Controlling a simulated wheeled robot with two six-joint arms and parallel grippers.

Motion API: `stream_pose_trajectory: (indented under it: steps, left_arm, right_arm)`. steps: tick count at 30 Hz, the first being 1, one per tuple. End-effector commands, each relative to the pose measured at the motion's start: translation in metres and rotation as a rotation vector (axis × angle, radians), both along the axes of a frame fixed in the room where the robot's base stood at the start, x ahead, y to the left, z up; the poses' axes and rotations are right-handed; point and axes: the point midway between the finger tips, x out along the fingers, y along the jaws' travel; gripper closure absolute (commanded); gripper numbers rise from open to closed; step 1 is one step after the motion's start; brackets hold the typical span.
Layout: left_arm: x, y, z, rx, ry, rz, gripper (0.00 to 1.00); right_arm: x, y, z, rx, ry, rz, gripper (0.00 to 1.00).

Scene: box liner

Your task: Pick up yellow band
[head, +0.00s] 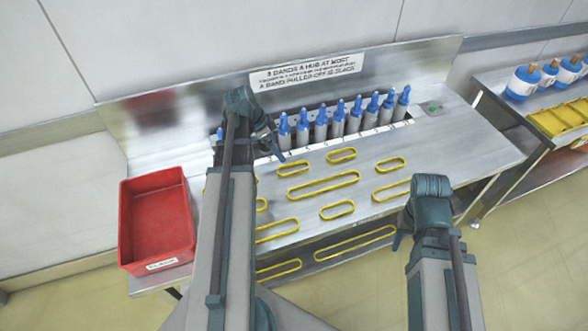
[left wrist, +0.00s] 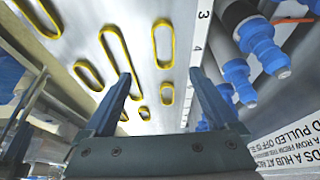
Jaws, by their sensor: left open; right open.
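Several yellow bands lie flat on the steel table, some short and some long. They include a long band (head: 322,181) in the middle, a short one (head: 341,151) near the hubs and another short one (head: 390,159) to the right. In the left wrist view a long band (left wrist: 103,50) and a short band (left wrist: 153,42) lie beyond the fingers. My left gripper (head: 277,148) is open and empty above the table, near the row of hubs. It also shows in the left wrist view (left wrist: 163,90). My right gripper (head: 402,238) is open at the table's front right; its fingers are mostly hidden.
Blue-topped grey hubs (head: 338,122) stand in a row at the back, before a printed sign (head: 307,69). A red bin (head: 121,222) is at the left. More bands lie lower at the front. A side table at right holds blue-and-white spools (head: 523,84) and a yellow tray (head: 558,120).

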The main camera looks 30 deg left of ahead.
Motion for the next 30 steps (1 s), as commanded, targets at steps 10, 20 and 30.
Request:
stream_pose_trajectory:
  steps: [10, 20, 30]
  left_arm:
    - [0.015, -0.012, -0.053, 0.0, 0.0, -0.001, 0.07]
    - [0.023, -0.019, -0.071, 0.0, 0.0, 0.0, 0.07]
    - [0.033, -0.02, -0.091, 0.0, 0.0, 0.0, 0.07]
  right_arm:
    - [0.0, 0.0, -0.053, 0.0, 0.0, 0.0, 0.5]
    - [0.0, 0.0, -0.071, 0.0, 0.0, 0.0, 0.5]
    - [0.0, 0.0, -0.091, 0.0, 0.0, 0.0, 0.5]
